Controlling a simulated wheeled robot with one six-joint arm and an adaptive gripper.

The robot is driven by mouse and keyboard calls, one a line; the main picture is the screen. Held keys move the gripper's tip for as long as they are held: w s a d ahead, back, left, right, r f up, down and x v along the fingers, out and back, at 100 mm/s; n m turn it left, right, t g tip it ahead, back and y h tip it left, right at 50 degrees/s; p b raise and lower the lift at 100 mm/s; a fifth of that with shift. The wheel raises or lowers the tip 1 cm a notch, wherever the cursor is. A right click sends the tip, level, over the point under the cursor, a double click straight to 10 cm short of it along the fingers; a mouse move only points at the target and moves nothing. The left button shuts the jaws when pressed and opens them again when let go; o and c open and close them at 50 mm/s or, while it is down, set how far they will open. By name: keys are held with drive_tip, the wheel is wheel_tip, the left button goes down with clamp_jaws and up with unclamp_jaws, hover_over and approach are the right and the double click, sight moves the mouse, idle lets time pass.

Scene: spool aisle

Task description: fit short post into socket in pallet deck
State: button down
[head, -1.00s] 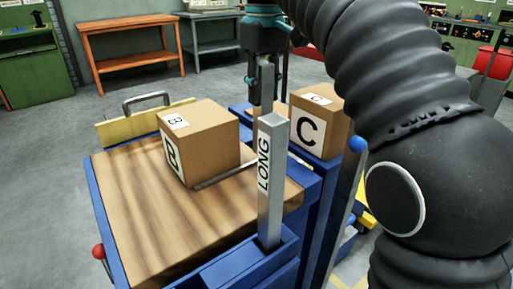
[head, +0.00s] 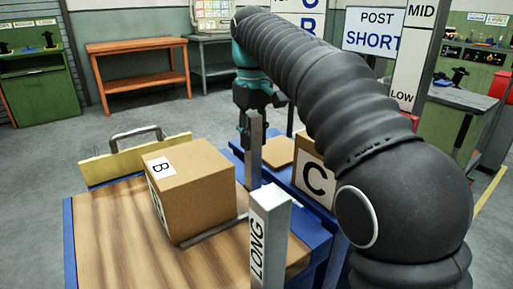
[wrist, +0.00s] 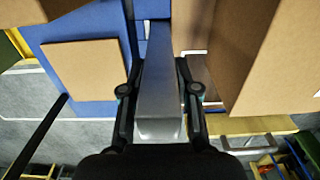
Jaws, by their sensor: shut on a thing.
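My gripper (head: 248,122) is beyond carton B in the head view and is shut on a plain grey metal post (head: 254,155). The post is upright, and its lower part is behind the carton. In the wrist view the post (wrist: 160,85) runs between the two fingers (wrist: 160,70) towards blue metal at the top. A thicker grey post marked LONG (head: 268,235) stands apart in the foreground, its foot out of frame. The wood pallet deck (head: 110,235) has blue edges. I cannot see the socket or whether the held post touches anything below.
Carton B (head: 195,195) stands on the deck close to the held post. Carton C (head: 313,180) is just to the right. A sign reading POST SHORT (head: 375,30) and a MID/LOW board (head: 412,55) stand behind. An orange bench (head: 137,65) is at the back left.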

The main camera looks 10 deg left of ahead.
sight(253, 115)
drive_tip(key=shift+s+f+b, duration=0.1)
drive_tip(key=shift+f+b, duration=1.05)
drive_tip(key=shift+f, duration=0.9)
drive_tip(key=shift+r, duration=0.15)
drive_tip(key=c, duration=0.9)
unclamp_jaws()
drive_tip(key=shift+o, duration=0.2)
drive_tip(key=shift+r+p, duration=1.15)
drive_tip(key=shift+r, duration=2.6)
